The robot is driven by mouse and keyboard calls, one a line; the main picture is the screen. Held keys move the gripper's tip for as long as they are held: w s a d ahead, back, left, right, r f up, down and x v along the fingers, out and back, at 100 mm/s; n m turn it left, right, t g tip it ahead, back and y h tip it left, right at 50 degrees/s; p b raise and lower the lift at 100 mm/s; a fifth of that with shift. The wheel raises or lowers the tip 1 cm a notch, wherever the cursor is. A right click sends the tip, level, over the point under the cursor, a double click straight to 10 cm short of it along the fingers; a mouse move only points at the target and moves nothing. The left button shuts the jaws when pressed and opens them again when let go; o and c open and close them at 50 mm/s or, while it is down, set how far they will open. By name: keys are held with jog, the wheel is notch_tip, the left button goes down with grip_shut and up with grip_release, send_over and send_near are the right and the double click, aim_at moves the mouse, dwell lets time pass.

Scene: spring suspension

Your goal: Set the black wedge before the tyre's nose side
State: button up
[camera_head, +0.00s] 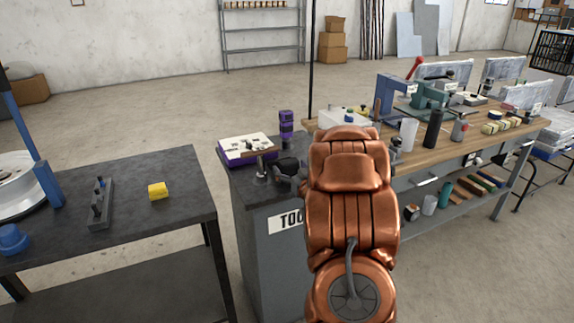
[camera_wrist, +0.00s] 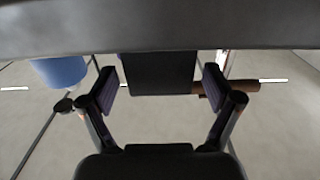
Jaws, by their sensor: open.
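My gripper (camera_wrist: 160,101) shows in the wrist view with its two purple-padded fingers apart. A dark block (camera_wrist: 158,75) shows between them under a wide grey band; I cannot tell whether it is the black wedge or whether a finger touches it. In the head view, my copper arm fills the middle and I cannot make out the gripper clearly. I cannot pick out the black wedge there. A pale round wheel-like part (camera_head: 14,188) is cut off at the left edge; I cannot tell whether it belongs to the tyre.
The dark left table (camera_head: 130,225) holds a yellow block (camera_head: 158,191), a grey bolted bracket (camera_head: 101,204) and a blue knob (camera_head: 12,239). A tool cabinet (camera_head: 258,252) stands mid-view. A cluttered wooden workbench (camera_head: 470,142) is at right. Floor is open behind the left table.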

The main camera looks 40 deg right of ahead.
jog(key=v, duration=0.5)
jog(key=shift+s, duration=0.2)
jog(key=b, duration=0.3)
jog(key=shift+s+f, duration=0.15)
jog(key=shift+f, duration=0.05)
jog(key=shift+s+b, duration=0.1)
jog(key=shift+b, duration=0.25)
jog(key=b, duration=0.2)
jog(key=shift+s+a+b, duration=0.1)
jog(key=shift+s+b, duration=0.2)
jog(key=shift+b, duration=0.1)
jog(key=shift+b, duration=0.5)
jog(key=b, duration=0.2)
jog(key=s+a+b, duration=0.1)
jog(key=b, duration=0.1)
jog(key=shift+s+r+b, duration=0.2)
jog(key=shift+s+b, duration=0.15)
jog(key=shift+b, duration=0.05)
